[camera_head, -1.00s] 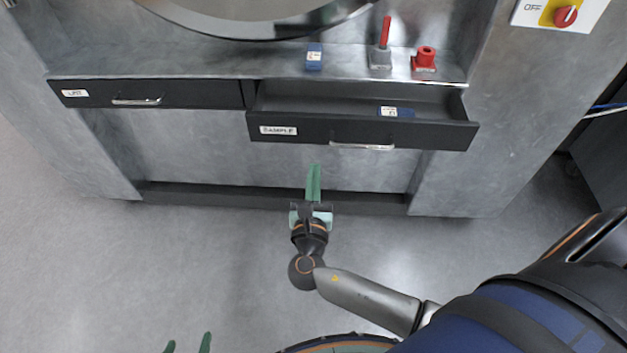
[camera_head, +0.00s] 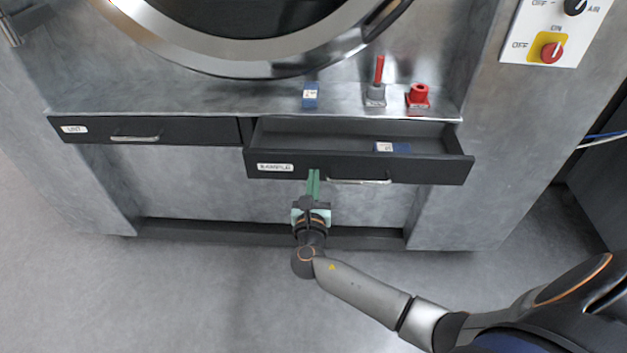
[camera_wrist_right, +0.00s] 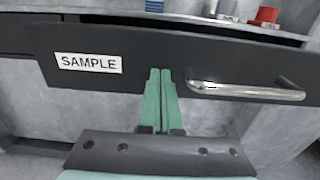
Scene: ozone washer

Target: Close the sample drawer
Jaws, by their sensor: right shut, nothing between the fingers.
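The sample drawer (camera_head: 420,168) is dark grey and stands open, pulled out from the cabinet, with a SAMPLE label and a silver bar handle (camera_head: 358,181). A small blue block with a white label (camera_head: 391,147) lies inside it. My right gripper (camera_head: 314,174) has its green fingers shut and empty, at the drawer front between label and handle. In the right wrist view the fingertips (camera_wrist_right: 160,72) overlap the drawer front (camera_wrist_right: 140,48), just left of the handle (camera_wrist_right: 246,91). I cannot tell whether they touch it. My left gripper is not in view.
The closed LINT drawer (camera_head: 190,131) is at the left. On the ledge above are a blue block (camera_head: 310,95), a grey piece with a red stick (camera_head: 376,94) and a red piece (camera_head: 419,96). A round door rim (camera_head: 250,68) is above; open floor lies in front.

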